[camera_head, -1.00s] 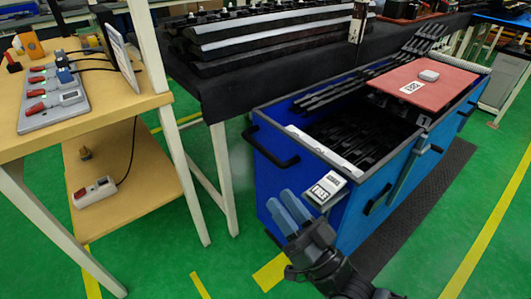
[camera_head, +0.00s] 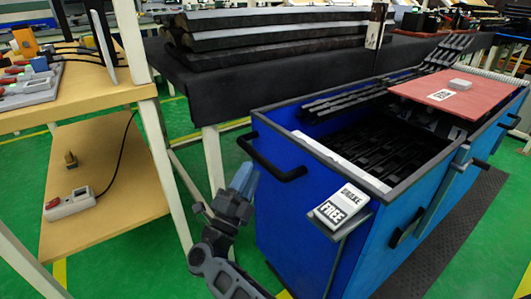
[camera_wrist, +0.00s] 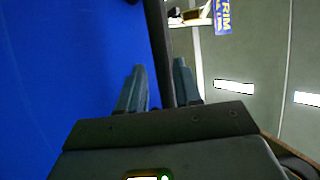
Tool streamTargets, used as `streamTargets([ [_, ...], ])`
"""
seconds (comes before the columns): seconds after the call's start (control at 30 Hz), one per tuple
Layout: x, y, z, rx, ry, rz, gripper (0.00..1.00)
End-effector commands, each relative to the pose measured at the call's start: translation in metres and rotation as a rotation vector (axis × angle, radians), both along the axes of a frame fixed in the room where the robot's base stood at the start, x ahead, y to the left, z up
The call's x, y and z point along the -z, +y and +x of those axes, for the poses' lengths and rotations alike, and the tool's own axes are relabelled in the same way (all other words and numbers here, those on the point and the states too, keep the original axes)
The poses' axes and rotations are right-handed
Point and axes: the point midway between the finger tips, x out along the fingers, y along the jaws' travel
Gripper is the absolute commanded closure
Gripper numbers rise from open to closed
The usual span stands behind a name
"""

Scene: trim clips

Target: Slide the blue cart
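The blue cart (camera_head: 300,225) stands at the right in the head view, its open top filled with black trim parts. A black bar handle (camera_head: 272,166) sticks out from its near-left end. A small tag reading "BRAKE FREE" (camera_head: 341,206) sits at its near corner. My gripper (camera_head: 244,176) is beside this end, its fingertips just below the handle. In the wrist view, my gripper (camera_wrist: 158,85) has its fingers apart, with a black bar (camera_wrist: 160,50) running between them, seemingly the handle. The blue cart wall (camera_wrist: 65,70) fills the left there. I cannot tell if the fingers touch the bar.
A wooden workbench (camera_head: 100,95) with a lower shelf (camera_head: 130,185) stands at the left. A black-draped table (camera_head: 225,90) with long dark trim is behind the cart. A red board (camera_head: 420,88) lies across the cart's far part. A dark mat (camera_head: 455,230) lies along its right side.

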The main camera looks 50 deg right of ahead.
Motion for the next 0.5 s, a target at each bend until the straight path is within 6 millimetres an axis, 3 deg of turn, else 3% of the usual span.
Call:
streamTargets([
  [0.5,-0.035,-0.058,0.01,0.002,-0.001,0.0,0.66],
])
